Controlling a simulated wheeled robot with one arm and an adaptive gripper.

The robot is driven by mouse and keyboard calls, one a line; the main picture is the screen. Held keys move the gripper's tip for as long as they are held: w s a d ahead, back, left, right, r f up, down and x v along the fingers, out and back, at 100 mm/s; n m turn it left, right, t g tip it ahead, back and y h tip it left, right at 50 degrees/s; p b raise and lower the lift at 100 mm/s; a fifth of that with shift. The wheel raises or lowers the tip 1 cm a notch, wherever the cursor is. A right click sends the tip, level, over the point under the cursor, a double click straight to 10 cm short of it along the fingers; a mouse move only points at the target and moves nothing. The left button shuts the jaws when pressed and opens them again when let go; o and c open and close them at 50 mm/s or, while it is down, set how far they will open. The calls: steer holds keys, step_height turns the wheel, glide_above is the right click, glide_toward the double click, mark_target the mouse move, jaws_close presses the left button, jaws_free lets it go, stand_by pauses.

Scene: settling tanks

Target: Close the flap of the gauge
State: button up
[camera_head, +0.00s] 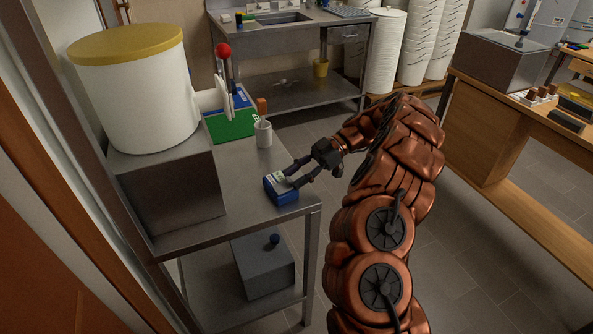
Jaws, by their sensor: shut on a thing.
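A small blue box, which I take for the gauge (281,195), sits near the front right corner of the metal table. A pale panel shows on its top. My gripper (288,179) reaches in from the right, with its dark fingers at the top right of the box. The fingers are shut on part of the gauge. They cover that part, and I cannot tell whether it is the flap or how far the flap stands open.
A white cup (263,134) with an orange-handled tool stands behind the gauge, by a green mat (231,126). A white tank (137,92) with a yellow lid rests on a metal box at left. A grey box (263,269) sits on the lower shelf.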

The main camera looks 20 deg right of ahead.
steer(key=shift+d+f+y+p, duration=0.1)
steer(key=shift+f+y+p, duration=0.25)
steer(key=shift+y, duration=0.15)
stand_by(0.3)
steer(key=o, duration=0.9)
steer(key=shift+r, duration=0.15)
